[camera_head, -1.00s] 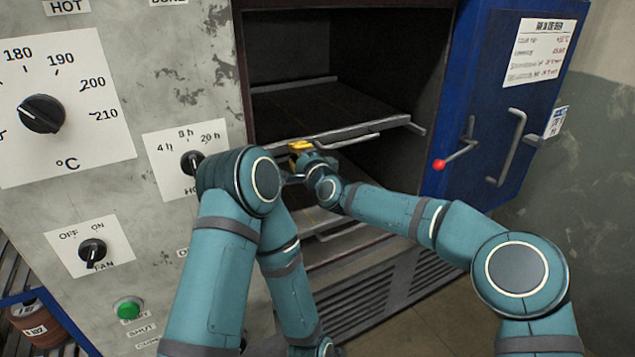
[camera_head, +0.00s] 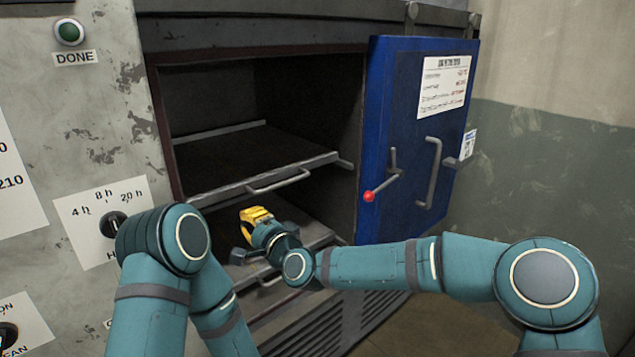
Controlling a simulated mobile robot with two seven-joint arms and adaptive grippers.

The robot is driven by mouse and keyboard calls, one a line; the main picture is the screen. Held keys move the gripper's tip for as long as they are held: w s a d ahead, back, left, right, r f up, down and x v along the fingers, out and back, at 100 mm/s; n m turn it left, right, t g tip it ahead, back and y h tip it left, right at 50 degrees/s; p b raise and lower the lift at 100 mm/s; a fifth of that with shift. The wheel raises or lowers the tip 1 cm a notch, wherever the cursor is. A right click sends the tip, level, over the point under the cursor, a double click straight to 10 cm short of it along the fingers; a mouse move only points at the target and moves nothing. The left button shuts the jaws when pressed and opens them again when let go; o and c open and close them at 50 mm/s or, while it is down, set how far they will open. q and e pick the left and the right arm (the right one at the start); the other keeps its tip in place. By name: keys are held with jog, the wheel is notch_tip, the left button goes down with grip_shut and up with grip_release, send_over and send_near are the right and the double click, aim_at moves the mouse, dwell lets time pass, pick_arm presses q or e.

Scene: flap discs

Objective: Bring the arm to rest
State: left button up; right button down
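My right arm comes in from the right, and my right gripper (camera_head: 247,232) is in front of the open oven's lower shelf. A yellow part shows at the gripper end of this arm. The fingers are too small and turned away to tell whether they are open or shut. My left arm (camera_head: 160,290) is folded at the lower left, in front of the control panel. Its gripper does not show. No flap discs can be made out on the shelves.
The oven has an upper shelf (camera_head: 235,160) with a handle and a lower shelf (camera_head: 318,236). Its blue door (camera_head: 400,100) stands open on the right, with a red-knobbed latch lever (camera_head: 378,188). The grey control panel (camera_head: 60,120) is on the left.

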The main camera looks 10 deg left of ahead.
jog(key=s+d+f+n+g+h, duration=0.2)
jog(key=s+d+f+h, duration=0.1)
jog(key=d+f, duration=0.8)
jog(key=s+d+f+n+g+h, duration=0.25)
jog(key=d+f, duration=0.45)
jog(key=f, duration=0.7)
jog(key=s+d+f+g+h, duration=0.2)
jog(key=s+d+f, duration=0.4)
jog(key=s+d, duration=0.3)
jog(key=s+d+f+n+g+h, duration=0.1)
jog(key=s+d+f+g+h, duration=0.1)
jog(key=s+d+f, duration=0.4)
jog(key=s+d+h, duration=0.1)
jog(key=s+d, duration=0.2)
jog(key=d, duration=0.2)
jog(key=shift+s+f, duration=0.2)
jog(key=shift+f, duration=0.1)
jog(key=shift+d, duration=0.1)
